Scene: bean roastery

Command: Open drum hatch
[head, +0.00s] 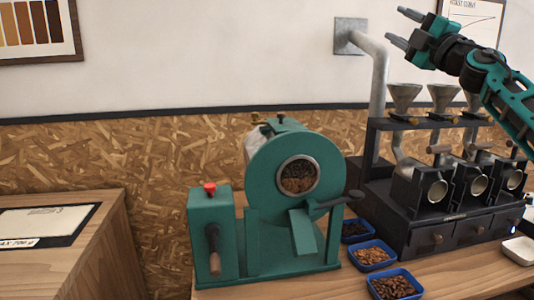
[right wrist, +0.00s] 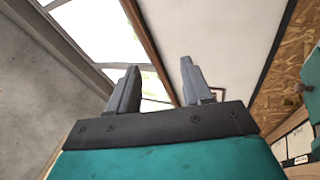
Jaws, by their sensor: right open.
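The green drum roaster (head: 264,205) stands on the wooden table in the head view. Its round front has a ringed window (head: 297,177) with dark beans behind it. Below the window are a green chute (head: 304,232) and a dark handle (head: 338,201) reaching to the right. I cannot tell which part is the hatch; the front looks closed. My right gripper (head: 402,28) is raised at the top right, well above and away from the roaster. It is open and empty; its two fingers (right wrist: 157,90) are apart in the right wrist view. My left gripper does not show.
Blue trays of beans (head: 371,255) sit right of the roaster. A dark sample roaster (head: 440,190) with several funnels and drawers stands at the right. A grey pipe (head: 379,80) rises behind it. A wooden counter (head: 95,250) is at the left.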

